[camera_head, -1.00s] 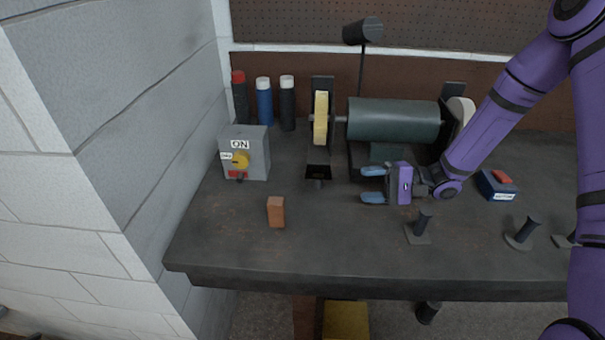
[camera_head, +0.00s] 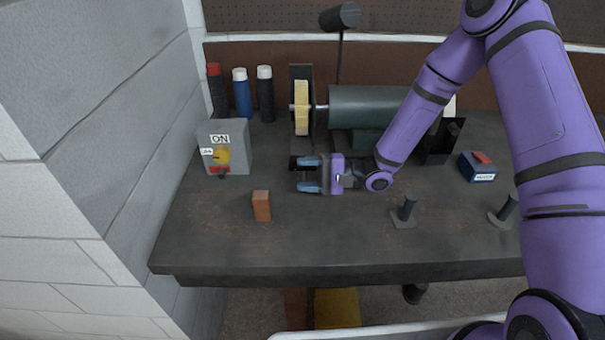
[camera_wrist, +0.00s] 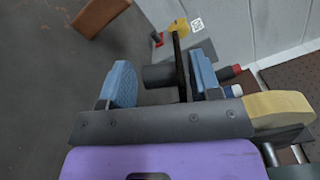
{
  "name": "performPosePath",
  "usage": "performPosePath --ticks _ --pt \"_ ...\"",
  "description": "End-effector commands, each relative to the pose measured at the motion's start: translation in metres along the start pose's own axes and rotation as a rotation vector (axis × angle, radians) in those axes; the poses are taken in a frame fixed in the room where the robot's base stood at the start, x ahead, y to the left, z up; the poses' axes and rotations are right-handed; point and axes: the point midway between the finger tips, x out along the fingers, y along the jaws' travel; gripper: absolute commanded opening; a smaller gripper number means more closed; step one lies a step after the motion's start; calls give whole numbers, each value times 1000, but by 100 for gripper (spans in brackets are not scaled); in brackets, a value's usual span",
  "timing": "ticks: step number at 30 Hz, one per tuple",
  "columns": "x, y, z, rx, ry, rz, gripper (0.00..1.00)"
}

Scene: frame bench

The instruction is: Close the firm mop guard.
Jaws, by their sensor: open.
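The yellow mop wheel (camera_head: 301,108) is at the left end of the dark green motor (camera_head: 372,108), with a dark upright guard plate (camera_head: 301,72) behind it. It also shows in the wrist view (camera_wrist: 280,106). My gripper (camera_head: 309,174) is open in front of and below this wheel, fingers pointing left. In the wrist view a dark guard flap edge (camera_wrist: 178,55) with a stubby round knob (camera_wrist: 158,76) lies between the open blue fingers. I see gaps on both sides of the knob. In the head view my gripper mostly covers this flap.
A second dark guard with a knob (camera_head: 438,142) is by the pale right wheel. A grey switch box (camera_head: 235,145) marked ON, an orange block (camera_head: 262,206), bottles (camera_head: 242,95), a blue box (camera_head: 478,168) and a black post (camera_head: 406,208) stand on the bench. The front left is clear.

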Motion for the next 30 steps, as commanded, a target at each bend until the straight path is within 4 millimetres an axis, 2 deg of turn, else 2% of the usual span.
performPosePath --ticks 4,12,13,20,21,30 --pt "8 0 0 0 0 0 57" --pt "9 0 0 0 0 0 57" --pt "9 0 0 0 0 0 55" --pt "9 0 0 0 0 0 2" --pt "9 0 0 0 0 0 0" --pt "9 0 0 5 0 0 0"
